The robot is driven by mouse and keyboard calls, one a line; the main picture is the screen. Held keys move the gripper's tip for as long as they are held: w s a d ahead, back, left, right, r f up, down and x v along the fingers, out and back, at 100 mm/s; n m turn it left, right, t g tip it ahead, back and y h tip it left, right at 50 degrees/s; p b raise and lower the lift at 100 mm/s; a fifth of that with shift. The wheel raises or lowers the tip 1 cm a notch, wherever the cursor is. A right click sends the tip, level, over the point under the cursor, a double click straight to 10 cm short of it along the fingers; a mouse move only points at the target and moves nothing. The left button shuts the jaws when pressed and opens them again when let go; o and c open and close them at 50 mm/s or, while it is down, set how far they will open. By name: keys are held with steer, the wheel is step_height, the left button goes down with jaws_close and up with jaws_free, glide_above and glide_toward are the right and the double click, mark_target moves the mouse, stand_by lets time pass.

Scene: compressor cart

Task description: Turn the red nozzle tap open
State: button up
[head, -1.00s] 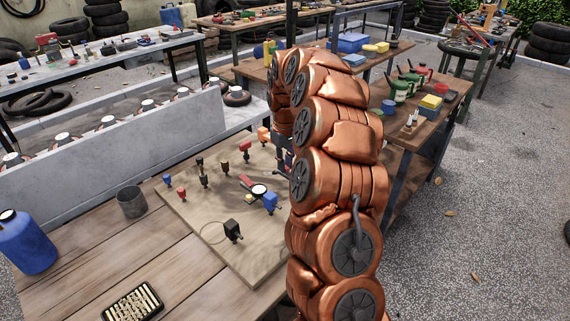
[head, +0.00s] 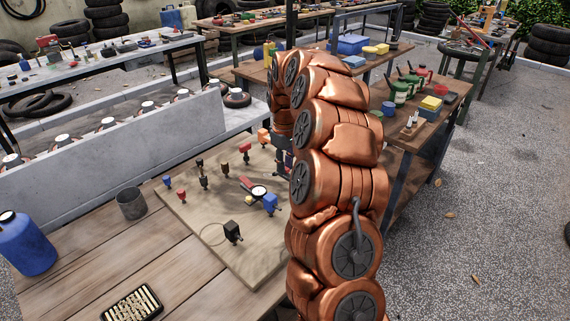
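A tan wooden board (head: 245,260) lies on the table and carries several small tap-like fittings. Red ones among them are a small one (head: 181,195) at the left, one (head: 245,149) towards the back, and a red handle (head: 246,184) beside a round white gauge (head: 259,192). I cannot tell which is the nozzle tap. My gripper (head: 283,153) shows only as a dark sliver left of my copper arm, over the board's far right. Its fingers are mostly hidden by the arm. I cannot see whether they are open or touch anything.
A black block fitting (head: 232,232), a blue fitting (head: 270,203) and an orange one (head: 263,136) also stand on the board. A grey cup (head: 131,203), blue bottle (head: 26,243) and black tray (head: 132,304) are on the table. Bare planks lie between them.

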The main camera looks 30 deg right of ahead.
steer(key=shift+o, duration=1.2)
step_height(320, 180, up, 12)
